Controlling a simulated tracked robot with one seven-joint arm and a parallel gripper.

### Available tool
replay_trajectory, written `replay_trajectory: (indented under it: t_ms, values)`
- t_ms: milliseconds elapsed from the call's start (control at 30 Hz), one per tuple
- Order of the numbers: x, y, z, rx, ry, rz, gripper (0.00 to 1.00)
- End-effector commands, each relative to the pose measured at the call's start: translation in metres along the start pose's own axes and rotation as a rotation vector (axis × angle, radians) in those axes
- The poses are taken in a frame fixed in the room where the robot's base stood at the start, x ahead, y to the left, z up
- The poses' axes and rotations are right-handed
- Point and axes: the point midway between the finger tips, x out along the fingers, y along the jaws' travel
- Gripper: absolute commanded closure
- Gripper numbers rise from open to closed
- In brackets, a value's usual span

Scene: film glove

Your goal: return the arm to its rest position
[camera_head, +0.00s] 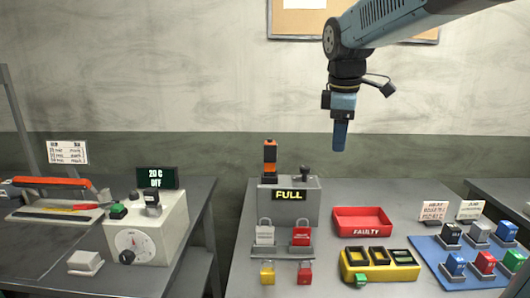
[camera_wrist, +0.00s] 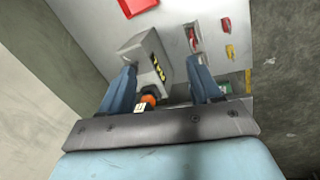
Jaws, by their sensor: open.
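My gripper (camera_head: 340,136) hangs from my blue arm, pointing down, high above the back of the right-hand table in the head view. In the wrist view my gripper (camera_wrist: 160,80) shows its two blue fingers spread apart with nothing held between them. Below it lie the grey box with the FULL display (camera_head: 289,196) and the red FAULTY tray (camera_head: 362,221). The grey box also shows in the wrist view (camera_wrist: 139,52), seen past the fingers and well below them.
Red and grey padlocks hang on a stand (camera_head: 284,250). A yellow block (camera_head: 378,265) and a blue mat (camera_head: 425,250) with several coloured blocks stand to the right. A white dial box (camera_head: 147,232) stands on the left table. Air around my gripper is clear.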

Motion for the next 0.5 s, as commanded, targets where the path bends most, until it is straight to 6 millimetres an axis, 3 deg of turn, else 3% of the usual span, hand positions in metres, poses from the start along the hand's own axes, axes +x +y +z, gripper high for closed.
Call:
replay_trajectory:
  t_ms: [267,500]
  values:
    - [0.004,-0.069,0.048,0.503,0.059,0.091,0.37]
    - [0.021,-0.126,0.084,0.935,0.161,0.13,0.37]
